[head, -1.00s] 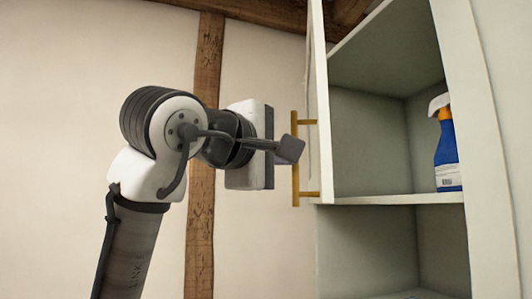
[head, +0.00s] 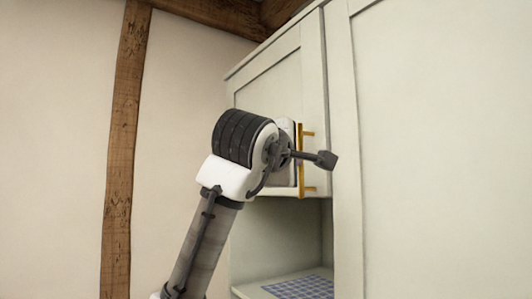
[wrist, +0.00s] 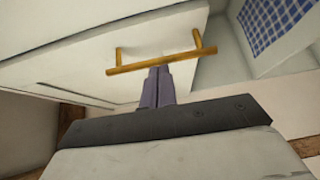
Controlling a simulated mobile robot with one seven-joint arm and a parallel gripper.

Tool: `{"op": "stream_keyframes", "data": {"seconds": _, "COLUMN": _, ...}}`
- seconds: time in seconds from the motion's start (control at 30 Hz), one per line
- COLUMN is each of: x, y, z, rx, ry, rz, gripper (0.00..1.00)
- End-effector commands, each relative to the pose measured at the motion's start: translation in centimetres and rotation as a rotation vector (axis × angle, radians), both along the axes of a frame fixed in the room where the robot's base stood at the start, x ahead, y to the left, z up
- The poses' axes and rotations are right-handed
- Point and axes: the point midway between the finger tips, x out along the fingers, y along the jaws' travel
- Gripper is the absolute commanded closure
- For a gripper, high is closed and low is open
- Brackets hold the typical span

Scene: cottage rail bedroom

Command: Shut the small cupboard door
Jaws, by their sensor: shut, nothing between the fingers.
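The small cupboard door (head: 272,88) is pale green-grey and panelled. In the head view it lies across the upper compartment and looks flush with the frame, though a small gap cannot be ruled out. Its brass bar handle (head: 301,170) stands upright near the door's right edge. In the wrist view the handle (wrist: 150,66) runs across the picture, with the door (wrist: 85,55) behind it. My gripper (wrist: 159,72) is shut and empty, its fingertips right at the handle's bar. I cannot tell whether they touch it. In the head view my arm hides part of the door.
Below the door is an open compartment with a blue checked cloth (head: 300,287) on its shelf. A tall pale panel (head: 440,150) stands to the right. Plain wall and a timber post (head: 122,150) are on the left, with free room between post and cupboard.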

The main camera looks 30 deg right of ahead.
Motion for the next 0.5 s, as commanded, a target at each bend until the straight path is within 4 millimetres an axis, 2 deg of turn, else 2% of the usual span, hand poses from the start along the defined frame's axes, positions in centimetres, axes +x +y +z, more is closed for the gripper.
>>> {"op": "stream_keyframes", "data": {"seconds": 0.03, "x": -0.1, "y": -1.1, "z": 0.0, "rx": 0.002, "ry": 0.001, "rz": -0.005, "gripper": 1.0}}
{"op": "stream_keyframes", "data": {"seconds": 0.2, "x": -0.1, "y": -3.4, "z": 0.0, "rx": 0.0, "ry": 0.001, "rz": -0.003, "gripper": 1.0}}
{"op": "stream_keyframes", "data": {"seconds": 0.5, "x": 0.0, "y": -4.8, "z": 0.0, "rx": 0.0, "ry": 0.0, "rz": 0.0, "gripper": 1.0}}
